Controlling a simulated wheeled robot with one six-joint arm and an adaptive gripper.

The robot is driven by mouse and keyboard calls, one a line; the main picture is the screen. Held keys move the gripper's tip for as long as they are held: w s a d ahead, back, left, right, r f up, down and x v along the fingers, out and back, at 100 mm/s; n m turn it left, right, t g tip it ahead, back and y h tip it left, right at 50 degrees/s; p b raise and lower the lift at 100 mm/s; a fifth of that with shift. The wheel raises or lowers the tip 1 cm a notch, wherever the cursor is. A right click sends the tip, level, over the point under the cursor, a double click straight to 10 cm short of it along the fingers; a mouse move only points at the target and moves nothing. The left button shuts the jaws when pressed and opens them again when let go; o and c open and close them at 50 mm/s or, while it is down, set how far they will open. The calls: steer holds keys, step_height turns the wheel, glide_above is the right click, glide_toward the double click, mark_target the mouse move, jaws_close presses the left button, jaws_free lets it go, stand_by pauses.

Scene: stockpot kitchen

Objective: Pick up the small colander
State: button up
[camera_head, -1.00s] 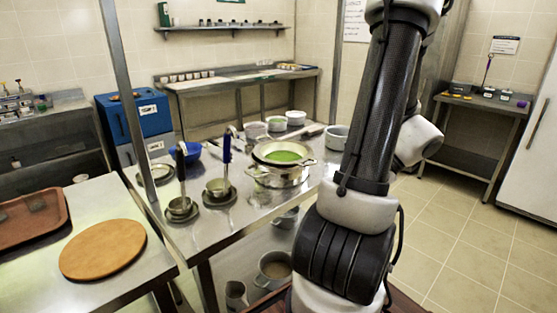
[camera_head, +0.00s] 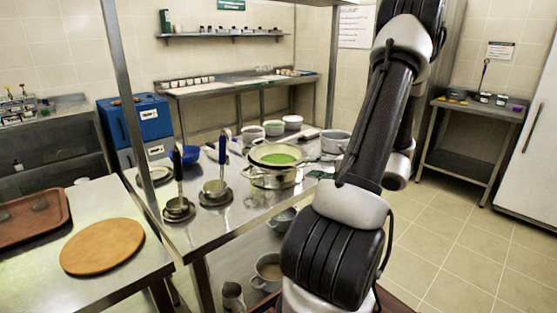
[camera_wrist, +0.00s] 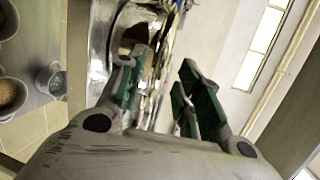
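A shallow metal vessel (camera_head: 277,154) with a wide rim and green contents sits on a shiny two-handled pot (camera_head: 272,178) on the steel table in the head view. I cannot tell for certain whether this upper vessel is the small colander. My gripper (camera_wrist: 163,68) shows in the wrist view with its green-padded fingers apart. Shiny curved metalware (camera_wrist: 150,35) lies beyond and partly between the fingers; contact cannot be told. My gripper is out of sight in the head view.
A lower shelf holds more pots (camera_head: 268,270). A round wooden board (camera_head: 102,247) lies on the near-left counter.

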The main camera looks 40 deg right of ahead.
steer(key=x, duration=0.2)
steer(key=shift+w+a+f, duration=0.1)
steer(key=shift+w, duration=0.15)
jaws_close()
